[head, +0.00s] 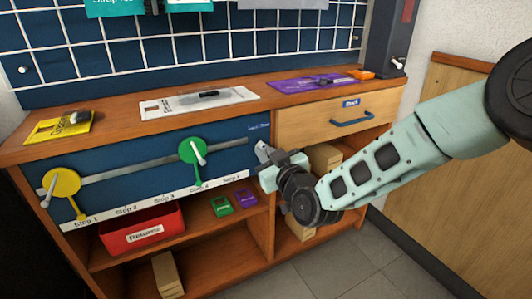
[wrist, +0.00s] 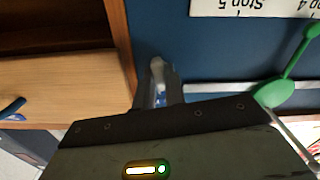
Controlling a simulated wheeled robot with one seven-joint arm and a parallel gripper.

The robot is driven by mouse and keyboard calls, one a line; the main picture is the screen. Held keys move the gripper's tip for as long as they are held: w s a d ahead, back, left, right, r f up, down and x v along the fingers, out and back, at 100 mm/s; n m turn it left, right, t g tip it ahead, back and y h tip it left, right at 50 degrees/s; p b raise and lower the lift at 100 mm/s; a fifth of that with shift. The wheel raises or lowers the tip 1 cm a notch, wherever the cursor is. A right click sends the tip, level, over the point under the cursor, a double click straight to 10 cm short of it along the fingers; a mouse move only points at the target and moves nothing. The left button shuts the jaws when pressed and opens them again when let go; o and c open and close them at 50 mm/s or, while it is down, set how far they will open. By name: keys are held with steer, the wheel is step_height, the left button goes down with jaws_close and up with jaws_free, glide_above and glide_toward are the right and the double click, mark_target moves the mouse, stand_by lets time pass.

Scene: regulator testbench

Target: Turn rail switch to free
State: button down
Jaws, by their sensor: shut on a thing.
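The rail switch (wrist: 158,66) shows in the wrist view as a small pale grey lever between my fingertips. It sits on the blue panel at the right end of the rail. My gripper (wrist: 160,88) is shut on it. In the head view my gripper (head: 263,152) reaches the panel's right edge from the right and hides most of the switch. I cannot tell the switch's setting.
The grey rail (head: 130,169) carries a yellow slider (head: 62,184) near Stop 1 and a green slider (head: 190,149) near Stop 4. A closed drawer (head: 310,126) is right of the panel. A red bin (head: 142,229) stands on the shelf below.

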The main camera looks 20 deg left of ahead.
steer(key=m, duration=1.1)
steer(key=shift+s+f+p, duration=0.1)
steer(key=shift+p, duration=0.25)
steer(key=c, duration=1.5)
jaws_free()
steer(key=shift+o, duration=0.2)
steer(key=p+v, duration=0.4)
steer(key=v, duration=1.3)
steer(key=shift+s, duration=0.2)
